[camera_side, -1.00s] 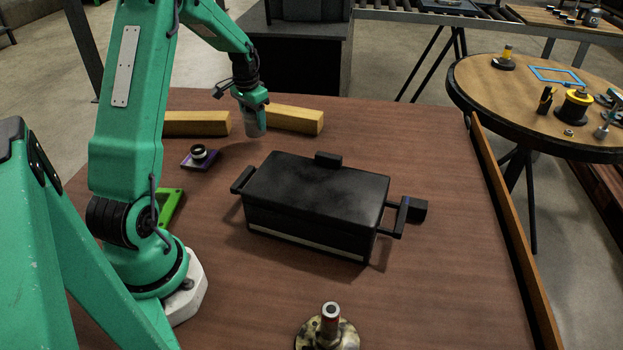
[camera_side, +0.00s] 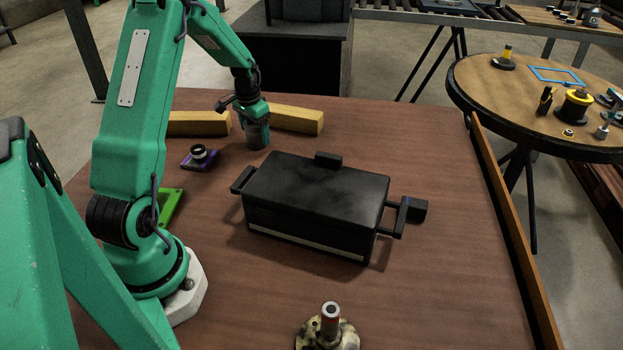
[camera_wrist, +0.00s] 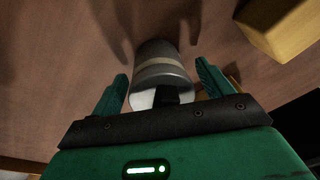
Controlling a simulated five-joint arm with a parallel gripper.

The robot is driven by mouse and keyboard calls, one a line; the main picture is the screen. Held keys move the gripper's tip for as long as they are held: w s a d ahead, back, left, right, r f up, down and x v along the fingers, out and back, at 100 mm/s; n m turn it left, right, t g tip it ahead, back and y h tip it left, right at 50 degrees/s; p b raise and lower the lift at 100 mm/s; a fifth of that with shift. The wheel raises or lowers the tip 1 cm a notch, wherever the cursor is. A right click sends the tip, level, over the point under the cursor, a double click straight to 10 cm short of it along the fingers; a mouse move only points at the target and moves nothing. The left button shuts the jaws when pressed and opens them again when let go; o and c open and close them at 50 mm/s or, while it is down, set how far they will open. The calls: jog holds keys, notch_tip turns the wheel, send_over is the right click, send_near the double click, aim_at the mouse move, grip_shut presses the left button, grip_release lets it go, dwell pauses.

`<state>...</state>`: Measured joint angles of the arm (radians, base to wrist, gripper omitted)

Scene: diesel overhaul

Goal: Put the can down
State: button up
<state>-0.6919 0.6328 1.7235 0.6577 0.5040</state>
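A grey can (camera_side: 257,136) with a lighter band stands upright on the brown table (camera_side: 450,260), behind the black lidded box. In the wrist view the can (camera_wrist: 162,65) sits between the two green fingers of my gripper (camera_wrist: 162,80). Narrow gaps show on both sides of it, so the fingers are open around the can and not closed on it. In the side view my gripper (camera_side: 254,113) is right over the can's top. The can's contact with the table looks made.
The black box (camera_side: 315,190) with handles stands just in front. Yellow wooden bars (camera_side: 297,120) lie behind the can. A purple block with a black-and-white cylinder (camera_side: 199,157) is to the left. A mottled base with a post (camera_side: 328,330) is at the front.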

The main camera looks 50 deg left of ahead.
dwell(0.3)
jog(key=r, duration=0.8)
jog(key=s+d+r, duration=0.1)
jog(key=r, duration=0.3)
jog(key=shift+s+r, duration=0.1)
jog(key=shift+d, duration=0.1)
dwell(0.4)
jog(key=s+d+r+m+t, duration=0.1)
jog(key=s+d+r, duration=0.1)
jog(key=d+r, duration=0.5)
jog(key=s+d+r+t, duration=0.1)
jog(key=s+d+r, duration=0.15)
jog(key=d, duration=0.85)
jog(key=s+d+m+t, duration=0.1)
jog(key=s+d+t, duration=0.1)
jog(key=s+d, duration=0.9)
jog(key=shift+s+d+r+t+h, duration=0.2)
jog(key=shift+d+t+h, duration=0.15)
jog(key=shift+d, duration=0.85)
